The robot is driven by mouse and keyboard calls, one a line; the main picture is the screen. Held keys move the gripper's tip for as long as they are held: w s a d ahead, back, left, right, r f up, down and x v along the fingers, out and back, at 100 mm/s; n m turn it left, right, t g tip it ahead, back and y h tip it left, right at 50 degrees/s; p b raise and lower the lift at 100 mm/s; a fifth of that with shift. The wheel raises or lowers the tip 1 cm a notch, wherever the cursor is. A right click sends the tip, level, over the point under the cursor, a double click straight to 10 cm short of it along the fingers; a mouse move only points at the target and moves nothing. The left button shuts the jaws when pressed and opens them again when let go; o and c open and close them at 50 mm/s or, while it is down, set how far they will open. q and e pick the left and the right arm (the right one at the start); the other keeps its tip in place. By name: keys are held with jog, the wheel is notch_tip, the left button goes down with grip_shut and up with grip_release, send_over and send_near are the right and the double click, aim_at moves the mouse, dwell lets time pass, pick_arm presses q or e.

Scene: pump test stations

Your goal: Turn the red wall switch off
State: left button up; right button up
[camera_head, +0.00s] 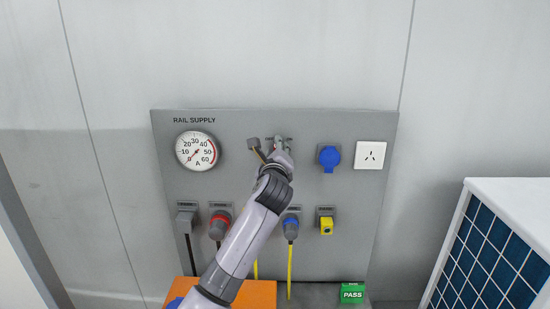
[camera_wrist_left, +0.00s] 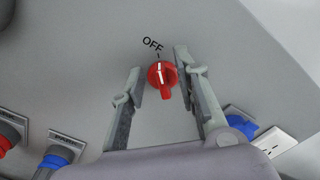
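The red wall switch (camera_wrist_left: 166,92) is a round knob with a raised grip and a white line, in the middle of the left wrist view. The white line points up, close to the tick under the printed OFF label (camera_wrist_left: 152,45). My left gripper (camera_head: 279,141) is at the upper middle of the grey panel in the head view and hides the switch there. In the left wrist view its two fingers stand apart, one on each side of the knob, with visible gaps. It holds nothing. My right gripper is not in view.
The grey RAIL SUPPLY panel (camera_head: 240,120) carries a gauge (camera_head: 197,151), a blue socket (camera_head: 330,158), a white outlet (camera_head: 370,155) and a lower row of sockets, some with cables. An orange box (camera_head: 258,293) and a green PASS block (camera_head: 352,293) are below. A solar-like blue panel (camera_head: 490,255) stands right.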

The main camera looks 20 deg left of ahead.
pick_arm(q)
jog(key=v, duration=1.1)
jog(key=shift+s, duration=0.25)
jog(key=shift+d, duration=0.1)
